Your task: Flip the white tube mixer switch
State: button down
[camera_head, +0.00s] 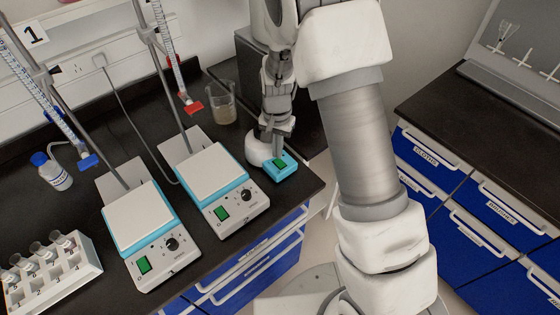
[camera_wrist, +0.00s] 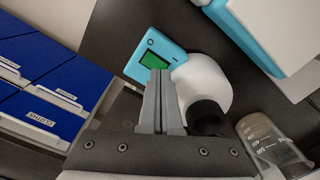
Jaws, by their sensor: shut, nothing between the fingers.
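The white tube mixer (camera_head: 259,150) stands at the bench's right end, with a light-blue front panel (camera_head: 289,167) that carries a green switch (camera_head: 280,163). In the wrist view the mixer's white round body (camera_wrist: 204,84) with its black cup lies right of my fingers, and the green switch (camera_wrist: 154,60) shows just beyond the fingertips. My gripper (camera_head: 272,140) is shut and empty, pointing down over the mixer close to the switch. In the wrist view my gripper (camera_wrist: 160,76) overlaps the panel's lower edge; whether it touches the switch I cannot tell.
Two stirrer hotplates (camera_head: 212,172) (camera_head: 138,217) with green switches stand left of the mixer, with burette stands behind. A beaker (camera_head: 222,103) of cloudy liquid stands behind the mixer. A tube rack (camera_head: 52,270) and a bottle (camera_head: 52,172) are at left. Blue drawers (camera_head: 480,208) are at right.

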jog(key=shift+f+b, duration=0.75)
jog(key=shift+f, duration=0.25)
dwell(0.5)
jog(key=shift+r, duration=0.15)
jog(key=shift+r+p, duration=2.4)
jog(key=shift+r, duration=1)
notch_tip(320, 180, up, 18)
jog(key=n+t, duration=0.2)
send_over(277, 160)
jog(key=s+d, duration=0.5)
jog(key=s, duration=0.2)
jog(key=s+d+r+n+t, duration=0.1)
jog(key=s+d+r, duration=0.1)
jog(key=s+r, duration=0.2)
jog(key=s+d+r+n+t, duration=0.2)
jog(key=s+r, duration=0.2)
jog(key=s, duration=0.7)
jog(key=shift+s+d+r+t, duration=0.15)
jog(key=shift+s+d+t, duration=0.05)
jog(key=shift+d+t, duration=0.1)
